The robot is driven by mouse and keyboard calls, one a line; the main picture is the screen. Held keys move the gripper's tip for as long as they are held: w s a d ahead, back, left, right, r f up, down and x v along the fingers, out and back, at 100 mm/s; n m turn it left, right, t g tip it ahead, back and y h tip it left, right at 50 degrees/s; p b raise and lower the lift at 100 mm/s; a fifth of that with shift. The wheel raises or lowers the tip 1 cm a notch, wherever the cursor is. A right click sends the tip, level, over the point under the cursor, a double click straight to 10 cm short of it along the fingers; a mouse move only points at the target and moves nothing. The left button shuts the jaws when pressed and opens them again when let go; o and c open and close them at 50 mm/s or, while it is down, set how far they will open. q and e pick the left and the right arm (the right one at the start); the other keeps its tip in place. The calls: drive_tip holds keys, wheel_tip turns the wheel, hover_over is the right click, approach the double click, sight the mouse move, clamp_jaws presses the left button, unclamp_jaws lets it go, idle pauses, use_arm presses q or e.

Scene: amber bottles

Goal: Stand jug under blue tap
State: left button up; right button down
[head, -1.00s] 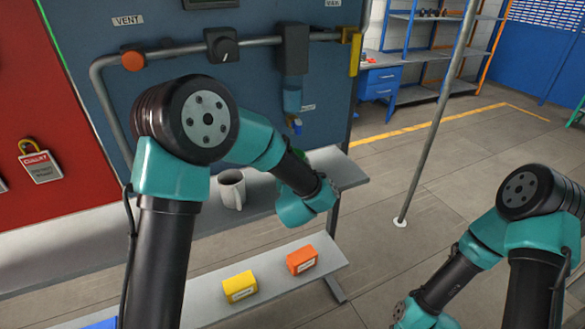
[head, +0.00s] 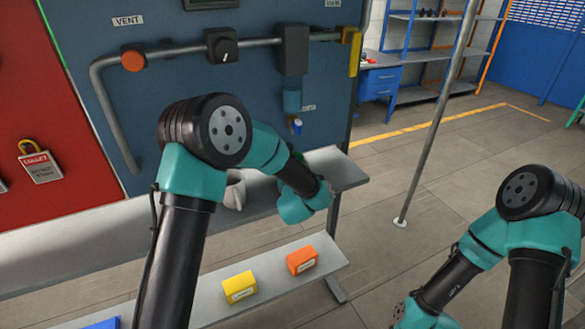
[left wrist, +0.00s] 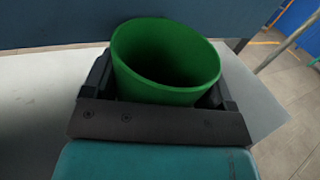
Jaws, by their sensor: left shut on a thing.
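The green jug (left wrist: 150,88) stands between the fingers of my left gripper (left wrist: 158,92) in the left wrist view, its wide open rim upward. My left gripper is shut on it, a finger at each side. I cannot tell whether its base touches the grey shelf. In the head view my left wrist hides nearly all of the jug and the fingers. The blue tap (head: 297,126) hangs from the pipework just above and behind my left wrist. My right arm is at the lower right; its fingertips are not visible.
A light mug (head: 236,192) on the grey shelf (head: 343,171) is partly hidden behind my left arm. A yellow block (head: 239,287) and an orange block (head: 301,261) lie on the lower shelf. A metal pole (head: 434,125) stands right of the shelf.

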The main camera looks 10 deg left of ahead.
use_arm(q)
drive_tip(key=shift+f, duration=0.1)
drive_tip(key=o, duration=0.9)
drive_tip(key=shift+o, duration=0.2)
drive_tip(key=shift+s+d, duration=0.1)
drive_tip(key=shift+s, duration=0.1)
drive_tip(key=v, duration=1.1)
drive_tip(key=shift+s, duration=0.35)
